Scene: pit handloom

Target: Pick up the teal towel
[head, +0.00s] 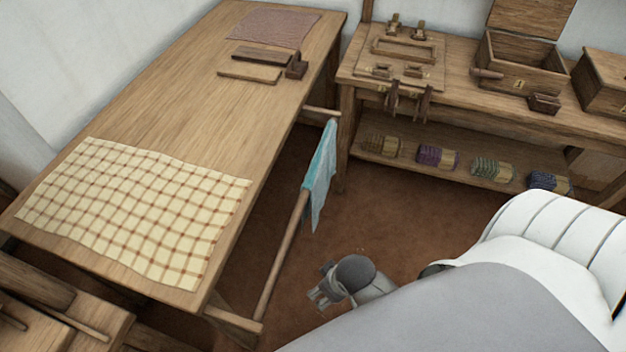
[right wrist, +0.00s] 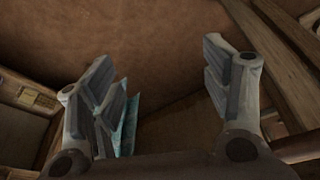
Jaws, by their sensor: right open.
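The teal towel (head: 320,178) hangs over a wooden rail at the side of the long table, near the rail's far end. My right gripper (head: 322,292) is low over the brown floor, nearer to me than the towel and apart from it. In the right wrist view my right gripper (right wrist: 165,85) has its fingers spread, with nothing between them. Part of the towel (right wrist: 131,124) shows there behind the left finger, which hides the rest. My left gripper is not in view.
The long wooden table (head: 160,125) bears a checked cloth (head: 135,210) and a reddish cloth (head: 272,27). The rail (head: 283,255) runs beside it. A workbench (head: 470,95) with an open box (head: 520,72) stands behind; several yarn bundles lie on its lower shelf. Floor between is clear.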

